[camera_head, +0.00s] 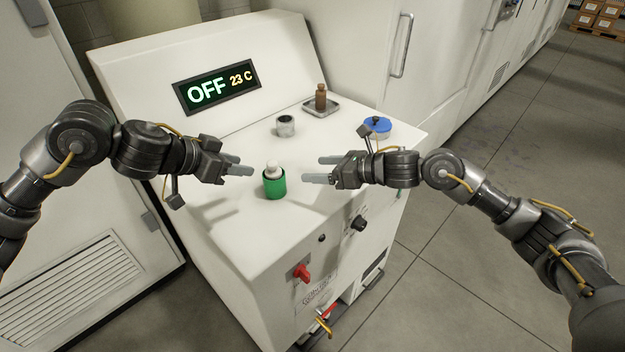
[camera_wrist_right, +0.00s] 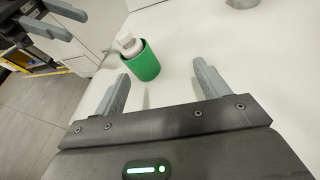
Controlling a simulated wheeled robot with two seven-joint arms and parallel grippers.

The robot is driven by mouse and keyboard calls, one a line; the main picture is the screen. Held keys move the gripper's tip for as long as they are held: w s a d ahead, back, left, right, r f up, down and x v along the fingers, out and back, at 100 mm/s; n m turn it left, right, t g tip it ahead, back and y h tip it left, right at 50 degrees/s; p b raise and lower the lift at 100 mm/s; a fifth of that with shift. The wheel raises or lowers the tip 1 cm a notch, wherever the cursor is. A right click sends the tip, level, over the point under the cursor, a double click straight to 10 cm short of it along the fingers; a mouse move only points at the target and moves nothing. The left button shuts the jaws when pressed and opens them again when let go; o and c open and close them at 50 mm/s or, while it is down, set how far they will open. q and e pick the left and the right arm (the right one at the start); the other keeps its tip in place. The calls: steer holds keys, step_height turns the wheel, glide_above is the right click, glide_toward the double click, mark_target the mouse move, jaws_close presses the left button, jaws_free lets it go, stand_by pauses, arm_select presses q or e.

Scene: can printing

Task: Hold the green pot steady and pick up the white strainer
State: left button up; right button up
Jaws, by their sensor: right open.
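The green pot (camera_head: 275,187) stands upright on the white machine top, between my two grippers. The white strainer (camera_head: 273,168) sits in its mouth and sticks up above the rim. In the right wrist view the pot (camera_wrist_right: 146,68) and strainer (camera_wrist_right: 128,43) are just ahead of my right gripper's fingers (camera_wrist_right: 160,75), left of centre. My right gripper (camera_head: 312,169) is open and empty, to the right of the pot. My left gripper (camera_head: 240,164) is to the left of the pot, not touching it; its fingers look apart and empty.
A grey metal cup (camera_head: 286,126) stands behind the pot. A brown bottle (camera_head: 321,96) stands on a small tray (camera_head: 333,110) further back. A blue-lidded container (camera_head: 377,126) is at the right, behind my right arm. The display (camera_head: 217,88) reads OFF, 23 C. Knobs are on the front panel.

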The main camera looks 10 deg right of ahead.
mark_target(284, 183)
steer(key=s+a+n, duration=0.1)
steer(key=s+a+f+n+g, duration=0.1)
steer(key=n, duration=0.1)
steer(key=shift+s+a+f+g, duration=0.1)
steer(key=shift+s+a+g, duration=0.15)
steer(key=shift+a+g, duration=0.1)
steer(key=x, duration=1)
steer(key=shift+w+a+f, duration=0.1)
steer(key=shift+w+a, duration=0.15)
